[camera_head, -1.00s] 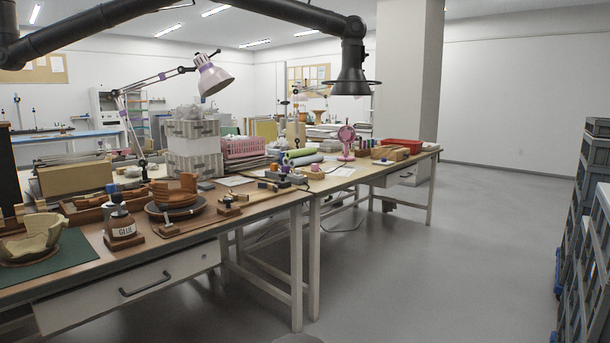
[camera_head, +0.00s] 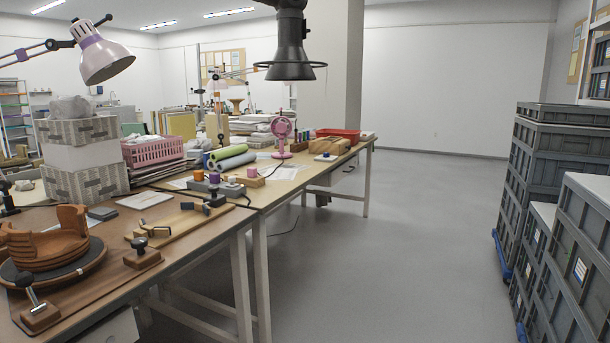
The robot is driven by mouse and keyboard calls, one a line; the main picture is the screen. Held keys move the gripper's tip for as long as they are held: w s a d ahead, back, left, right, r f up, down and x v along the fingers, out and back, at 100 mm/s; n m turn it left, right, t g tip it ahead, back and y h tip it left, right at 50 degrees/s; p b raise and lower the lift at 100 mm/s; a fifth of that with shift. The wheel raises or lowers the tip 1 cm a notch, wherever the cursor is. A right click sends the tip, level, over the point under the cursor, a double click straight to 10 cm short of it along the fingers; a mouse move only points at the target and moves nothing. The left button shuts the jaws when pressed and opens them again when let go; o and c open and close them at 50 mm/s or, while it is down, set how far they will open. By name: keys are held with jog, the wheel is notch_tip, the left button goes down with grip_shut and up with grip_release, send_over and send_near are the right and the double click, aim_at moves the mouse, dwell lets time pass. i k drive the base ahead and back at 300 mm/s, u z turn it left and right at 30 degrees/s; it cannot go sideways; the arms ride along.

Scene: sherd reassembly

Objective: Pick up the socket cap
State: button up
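No single thing can be picked out with certainty as the socket cap.
A wooden bench (camera_head: 100,290) runs along the left, bearing a brown pot (camera_head: 60,245) on a turntable and a pink basket (camera_head: 152,152). A pink fan (camera_head: 282,135) stands farther back. Grey crates (camera_head: 560,160) stack at the right. The floor between (camera_head: 400,240) is clear.

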aim_at(231, 179)
jog(key=z, duration=0.4)
jog(key=i, duration=1.15)
jog(key=u, duration=0.45)
jog(key=i, duration=0.95)
jog(key=u, duration=0.85)
